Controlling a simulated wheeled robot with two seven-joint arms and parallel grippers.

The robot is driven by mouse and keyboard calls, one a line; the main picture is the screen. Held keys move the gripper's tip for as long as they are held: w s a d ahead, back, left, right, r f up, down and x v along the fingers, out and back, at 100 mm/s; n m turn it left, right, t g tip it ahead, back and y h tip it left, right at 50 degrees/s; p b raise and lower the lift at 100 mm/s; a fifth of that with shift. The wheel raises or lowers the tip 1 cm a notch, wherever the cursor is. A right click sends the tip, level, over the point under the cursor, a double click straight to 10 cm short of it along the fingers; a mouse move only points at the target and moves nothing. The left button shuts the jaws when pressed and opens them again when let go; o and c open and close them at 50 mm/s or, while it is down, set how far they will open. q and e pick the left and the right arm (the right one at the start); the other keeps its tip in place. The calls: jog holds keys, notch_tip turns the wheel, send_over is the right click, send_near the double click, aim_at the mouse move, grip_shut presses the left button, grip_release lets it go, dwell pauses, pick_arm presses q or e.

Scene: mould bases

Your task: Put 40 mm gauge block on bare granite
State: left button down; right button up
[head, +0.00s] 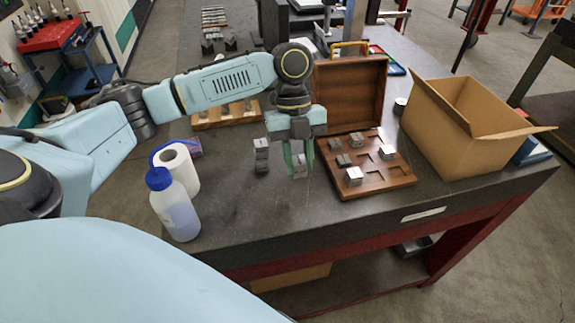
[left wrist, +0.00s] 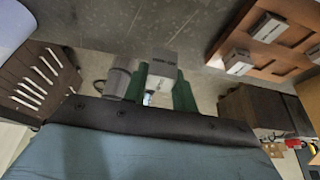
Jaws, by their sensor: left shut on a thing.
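My left gripper (head: 300,166) reaches over the dark granite plate (head: 255,215), just left of the open wooden case. Its green fingers are shut on a small grey gauge block (head: 299,172), close above or touching the granite; I cannot tell which. In the left wrist view, this block (left wrist: 164,70) shows between the fingers, its marking too small to read. Another grey block (head: 261,158) stands upright on the granite to the left of the gripper. The wooden case (head: 378,188) holds several gauge blocks in its recesses, with some recesses empty. My right gripper is out of view.
A cardboard box (head: 480,135) stands right of the case, whose raised lid (head: 350,95) is behind the gripper. The granite in front is clear.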

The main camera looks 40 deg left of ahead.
pick_arm(q)
jog(key=shift+w+f, duration=0.1)
jog(key=shift+f, duration=3.5)
jog(key=shift+f, duration=0.1)
jog(key=c, duration=1.1)
grip_release()
jog(key=v, duration=1.2)
